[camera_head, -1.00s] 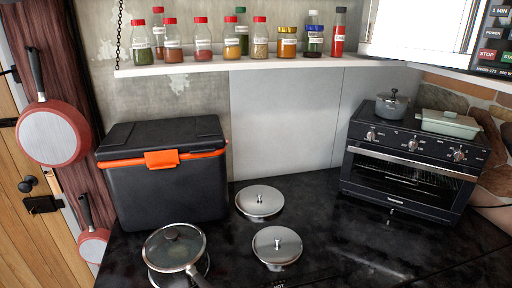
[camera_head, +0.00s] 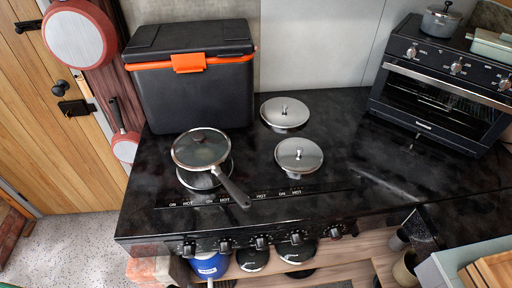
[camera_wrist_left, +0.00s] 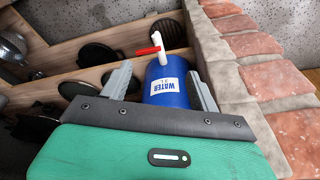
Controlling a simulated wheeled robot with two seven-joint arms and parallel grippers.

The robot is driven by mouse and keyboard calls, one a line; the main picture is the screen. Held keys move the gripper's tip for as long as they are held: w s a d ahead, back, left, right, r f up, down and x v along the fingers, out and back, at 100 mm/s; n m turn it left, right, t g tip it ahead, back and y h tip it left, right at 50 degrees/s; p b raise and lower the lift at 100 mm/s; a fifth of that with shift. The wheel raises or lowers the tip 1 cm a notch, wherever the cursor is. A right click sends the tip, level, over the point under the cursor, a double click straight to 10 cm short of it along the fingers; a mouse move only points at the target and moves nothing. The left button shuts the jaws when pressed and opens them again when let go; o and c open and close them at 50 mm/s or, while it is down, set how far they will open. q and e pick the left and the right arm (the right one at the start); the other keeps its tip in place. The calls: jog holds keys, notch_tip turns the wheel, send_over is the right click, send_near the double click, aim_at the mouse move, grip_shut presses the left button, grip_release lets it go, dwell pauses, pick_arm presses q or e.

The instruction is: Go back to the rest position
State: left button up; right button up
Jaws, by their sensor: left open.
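My left gripper (camera_wrist_left: 158,68) shows in the left wrist view with its two grey fingers spread wide apart. It is open and holds nothing. A blue water jug (camera_wrist_left: 166,85) with a white spout and red tap appears between and beyond the fingers; its lower part is hidden by the gripper body. The jug also shows in the head view below the stove's front edge (camera_head: 209,265). I cannot make out my left gripper in the head view. My right gripper is in neither view.
A pan with a glass lid (camera_head: 201,148) sits on the black stove top (camera_head: 350,140). A black cooler (camera_head: 190,90) and an oven (camera_head: 440,90) stand behind. In the wrist view, a brick plinth (camera_wrist_left: 225,75) rises close to the right finger. Shelves with dark cookware (camera_wrist_left: 98,53) lie left.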

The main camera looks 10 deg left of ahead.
pick_arm(q)
jog(key=s+a+f+g, duration=0.1)
jog(key=s+f, duration=0.3)
jog(key=f, duration=0.5)
jog(key=s+f, duration=0.5)
jog(key=f, duration=0.4)
jog(key=s+a+f, duration=0.2)
jog(key=s+f, duration=0.6)
jog(key=s, duration=0.4)
jog(key=shift+a+g, duration=0.3)
jog(key=shift+a, duration=0.1)
jog(key=shift+s+f, duration=0.1)
